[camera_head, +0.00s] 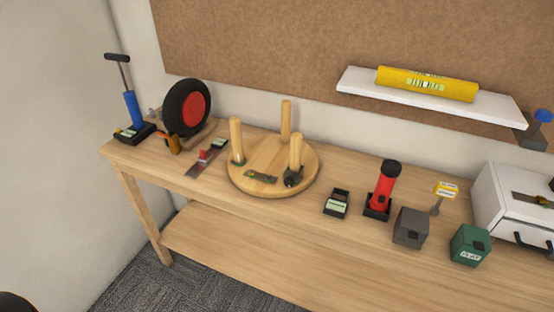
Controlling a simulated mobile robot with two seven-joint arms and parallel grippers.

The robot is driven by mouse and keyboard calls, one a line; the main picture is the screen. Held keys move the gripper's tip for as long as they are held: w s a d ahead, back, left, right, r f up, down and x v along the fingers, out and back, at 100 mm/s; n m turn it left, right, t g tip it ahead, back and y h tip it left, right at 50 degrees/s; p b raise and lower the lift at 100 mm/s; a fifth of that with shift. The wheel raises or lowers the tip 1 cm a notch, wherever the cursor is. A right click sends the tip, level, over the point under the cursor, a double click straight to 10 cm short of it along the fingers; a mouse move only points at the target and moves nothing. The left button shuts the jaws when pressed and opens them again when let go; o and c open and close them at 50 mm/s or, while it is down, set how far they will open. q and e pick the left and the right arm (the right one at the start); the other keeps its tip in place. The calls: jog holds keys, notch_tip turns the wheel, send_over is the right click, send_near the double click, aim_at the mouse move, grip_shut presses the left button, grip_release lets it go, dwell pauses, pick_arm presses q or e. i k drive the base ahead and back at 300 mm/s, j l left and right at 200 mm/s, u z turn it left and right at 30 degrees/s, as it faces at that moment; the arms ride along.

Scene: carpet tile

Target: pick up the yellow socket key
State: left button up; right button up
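A small yellow-topped piece with a grey stem (446,190), likely the yellow socket key, stands upright on the right part of the workbench (290,236). It is behind and between a grey box (410,228) and a green box (470,244). Its top has a pale label; its foot is partly hard to make out. An orange-yellow piece (174,145) lies by the wheel at the left; I cannot tell what it is. Neither of my grippers is in view.
A red torch-like tool (383,187) stands left of the grey box. A white drawer cabinet (508,206) is at the right. A round stool top with pegs (262,184) takes the middle. A white shelf (360,88) holding a yellow level (427,84) hangs above.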

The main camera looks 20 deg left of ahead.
aim_at(442, 189)
jog(key=i+j, duration=0.15)
jog(key=j, duration=0.2)
jog(key=i+j, duration=0.2)
jog(key=j, duration=0.15)
jog(key=i+j, duration=0.15)
jog(key=j, duration=0.2)
jog(key=i+j, duration=0.2)
jog(key=j, duration=0.15)
jog(key=i+j, duration=0.15)
jog(key=j, duration=0.2)
